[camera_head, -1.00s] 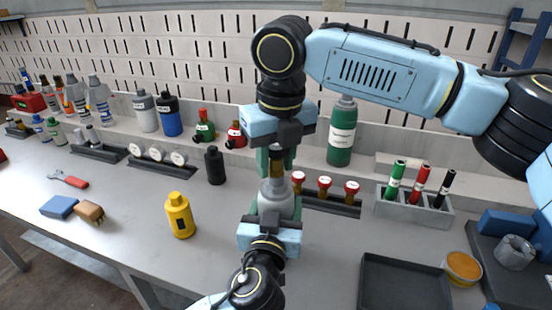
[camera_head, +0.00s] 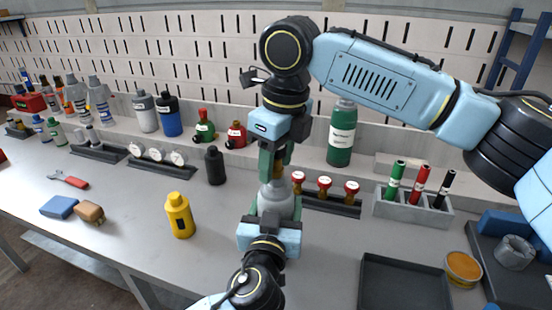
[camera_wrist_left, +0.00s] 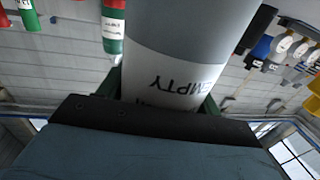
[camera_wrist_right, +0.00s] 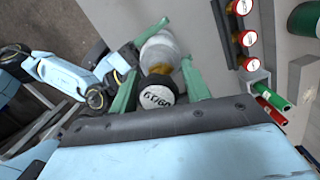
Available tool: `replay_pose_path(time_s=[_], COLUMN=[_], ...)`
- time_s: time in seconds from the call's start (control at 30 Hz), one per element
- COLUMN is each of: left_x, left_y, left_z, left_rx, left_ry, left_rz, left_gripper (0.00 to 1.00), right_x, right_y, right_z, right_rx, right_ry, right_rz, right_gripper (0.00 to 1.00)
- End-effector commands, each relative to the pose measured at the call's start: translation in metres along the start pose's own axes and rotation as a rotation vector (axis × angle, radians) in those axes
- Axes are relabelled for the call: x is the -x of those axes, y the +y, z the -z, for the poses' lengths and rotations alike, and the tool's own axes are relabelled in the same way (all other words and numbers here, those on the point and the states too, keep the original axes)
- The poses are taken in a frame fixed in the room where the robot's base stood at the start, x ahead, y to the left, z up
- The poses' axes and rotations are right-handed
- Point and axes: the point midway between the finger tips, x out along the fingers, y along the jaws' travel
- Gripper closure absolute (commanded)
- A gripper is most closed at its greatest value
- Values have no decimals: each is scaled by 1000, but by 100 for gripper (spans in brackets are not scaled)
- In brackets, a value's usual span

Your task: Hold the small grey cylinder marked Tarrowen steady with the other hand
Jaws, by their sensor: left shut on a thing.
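The small grey cylinder (camera_head: 279,205) stands upright in my left gripper (camera_head: 274,212), above the table. Its fingers are shut on the body from both sides. The left wrist view shows the grey body (camera_wrist_left: 190,70) close up, with an upside-down label reading EMPTY; the name Tarrowen is not readable. My right gripper (camera_head: 274,170) is above it, pointing down. In the right wrist view its green fingers (camera_wrist_right: 160,85) stand apart on either side of the cylinder's black round cap (camera_wrist_right: 157,97), above a brass valve. Contact with the cap is unclear.
A yellow bottle (camera_head: 180,217) and a black bottle (camera_head: 215,167) stand to the left. Red-capped valves (camera_head: 325,184) and a large green cylinder (camera_head: 341,135) are behind. An empty dark tray (camera_head: 400,285) lies at the front right. The table between yellow bottle and left arm is clear.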

Motion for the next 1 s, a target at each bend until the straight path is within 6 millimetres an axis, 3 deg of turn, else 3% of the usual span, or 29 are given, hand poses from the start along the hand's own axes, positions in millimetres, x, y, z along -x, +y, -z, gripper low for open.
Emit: replay_pose_path(time_s=[0.33, 0.73, 1.0], left_x=[0, 0, 0], left_y=[0, 0, 0], left_z=[-1, -1, -1], left_rx=[0, -1, -1], left_ry=[-1, -1, -1], left_rz=[0, 0, 0], left_gripper=[63, 63, 63], right_x=[2, 25, 25], right_y=[1, 1, 2], right_z=[-1, -3, -4], right_rx=[0, -12, -304], right_ry=[-1, 0, -1], right_rz=[0, 0, 35], right_gripper=[49, 49, 49])
